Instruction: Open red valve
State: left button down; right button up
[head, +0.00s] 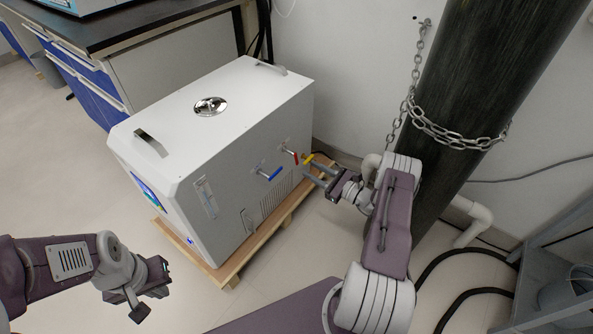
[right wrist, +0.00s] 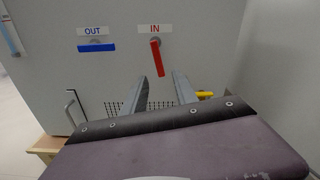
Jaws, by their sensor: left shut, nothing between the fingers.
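The red valve (right wrist: 157,58) sits under the IN label on the side of the white distiller. Its handle hangs down, slightly tilted, in the right wrist view. It also shows in the head view (head: 293,156). My right gripper (head: 307,169) is open, its fingers pointing at that panel. In the right wrist view, the lower end of the red handle appears between the two fingertips (right wrist: 160,79). I cannot tell whether they touch it. My left gripper (head: 141,294) is shut and empty, low at the left, away from the distiller (head: 170,145).
A blue handle (right wrist: 96,47) under the OUT label lies horizontal, left of the red one. A yellow part (right wrist: 204,94) is just right of my right fingers. A chained dark cylinder (head: 470,110) stands to the right. The distiller rests on a wooden pallet (head: 228,272).

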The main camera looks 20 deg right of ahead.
aim_at(297, 162)
jog(key=b+x, duration=0.3)
jog(key=x, duration=0.4)
jog(key=shift+b, duration=0.4)
jog(key=shift+w+a+r, duration=0.1)
jog(key=shift+w+a, duration=0.05)
jog(key=shift+w, duration=0.1)
grip_shut()
